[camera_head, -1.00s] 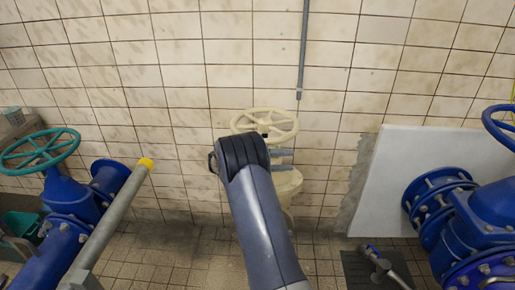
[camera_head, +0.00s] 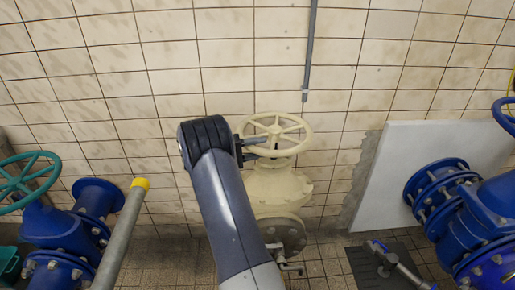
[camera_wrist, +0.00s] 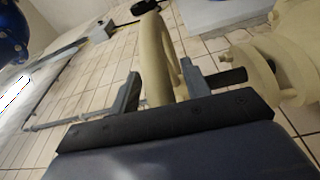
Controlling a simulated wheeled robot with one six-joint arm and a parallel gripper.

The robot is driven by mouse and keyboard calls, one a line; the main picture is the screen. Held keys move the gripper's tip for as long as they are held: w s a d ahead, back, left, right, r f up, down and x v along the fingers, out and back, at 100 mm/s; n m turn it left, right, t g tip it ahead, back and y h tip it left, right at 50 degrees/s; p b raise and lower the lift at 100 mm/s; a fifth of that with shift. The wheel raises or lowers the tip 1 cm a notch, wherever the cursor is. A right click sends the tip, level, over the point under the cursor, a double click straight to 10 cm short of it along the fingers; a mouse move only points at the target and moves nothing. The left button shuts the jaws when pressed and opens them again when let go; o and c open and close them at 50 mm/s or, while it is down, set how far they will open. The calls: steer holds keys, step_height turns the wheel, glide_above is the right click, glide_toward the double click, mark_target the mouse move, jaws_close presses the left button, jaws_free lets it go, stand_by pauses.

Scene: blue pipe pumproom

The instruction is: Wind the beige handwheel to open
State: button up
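The beige handwheel (camera_head: 275,134) sits on top of a beige valve body (camera_head: 277,188) against the tiled wall. Its rim and spokes show in the head view. My gripper (camera_head: 257,147) is at the left side of the wheel, with its fingers pointing right. In the wrist view the handwheel rim (camera_wrist: 157,62) stands between the two fingers of my gripper (camera_wrist: 160,88). The fingers look apart, one on each side of the rim; firm contact is not visible. The beige valve body (camera_wrist: 290,50) is at the right of the wrist view.
A blue valve with a teal handwheel (camera_head: 22,182) stands at the left, beside a grey pipe with a yellow cap (camera_head: 140,184). Blue flanged pipework (camera_head: 440,193) and a white panel (camera_head: 395,178) are at the right. A grey conduit (camera_head: 309,50) runs down the wall.

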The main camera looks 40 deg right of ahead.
jaws_close()
stand_by(0.4)
